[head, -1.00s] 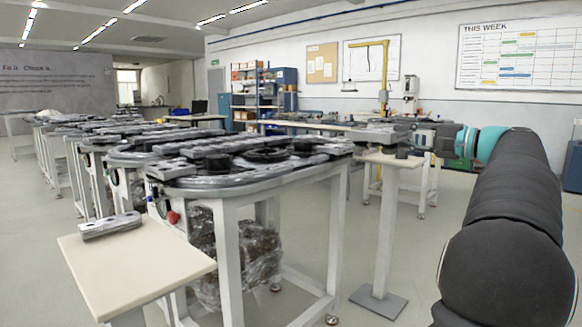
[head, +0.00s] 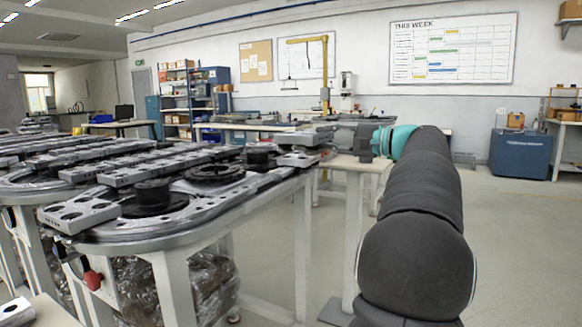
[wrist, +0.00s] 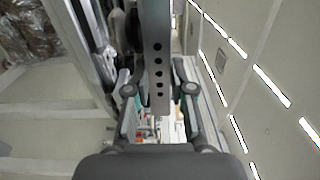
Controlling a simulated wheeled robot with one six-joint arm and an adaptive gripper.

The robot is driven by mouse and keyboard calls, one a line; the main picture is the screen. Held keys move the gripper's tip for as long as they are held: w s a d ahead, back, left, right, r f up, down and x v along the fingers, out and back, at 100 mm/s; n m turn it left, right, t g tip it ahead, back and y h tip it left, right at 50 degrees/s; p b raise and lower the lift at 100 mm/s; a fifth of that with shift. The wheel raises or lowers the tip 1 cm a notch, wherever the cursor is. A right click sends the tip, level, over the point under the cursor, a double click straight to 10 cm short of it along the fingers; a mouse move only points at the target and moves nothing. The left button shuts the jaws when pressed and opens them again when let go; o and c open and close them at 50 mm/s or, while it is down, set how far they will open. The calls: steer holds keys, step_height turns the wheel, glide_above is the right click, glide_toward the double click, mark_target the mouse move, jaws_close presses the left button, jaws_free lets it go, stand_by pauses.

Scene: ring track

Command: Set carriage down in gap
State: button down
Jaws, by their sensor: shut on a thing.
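My gripper (head: 337,137) is at the far right end of the ring track, shut on a grey carriage (head: 302,138). In the head view the carriage appears just above the track end, and I cannot tell its height over it. In the wrist view the carriage (wrist: 158,45) is a grey bar with a row of dark holes, between the two fingers (wrist: 160,89). The ring track (head: 215,205) bears several grey carriages, one at the near left corner (head: 80,211) and one at the right end (head: 297,159). I cannot make out the gap clearly.
Black round hubs (head: 154,192) stand up inside the track. A pale side shelf (head: 50,310) with a grey block (head: 15,312) is at the lower left. A pale stand (head: 354,190) is by the track's right end. Open floor lies to the right.

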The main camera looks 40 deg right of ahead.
mark_target(304, 143)
steer(key=w+a, duration=0.2)
steer(key=w+a+f, duration=0.1)
steer(key=w+a, duration=0.1)
steer(key=shift+f, duration=0.2)
steer(key=w+a+f, duration=0.1)
steer(key=w+f, duration=0.5)
steer(key=f, duration=0.2)
steer(key=shift+w+a, duration=0.2)
steer(key=shift+w, duration=0.15)
steer(key=shift+f+b, duration=0.5)
steer(key=shift+b, duration=0.15)
steer(key=c, duration=1)
jaws_free()
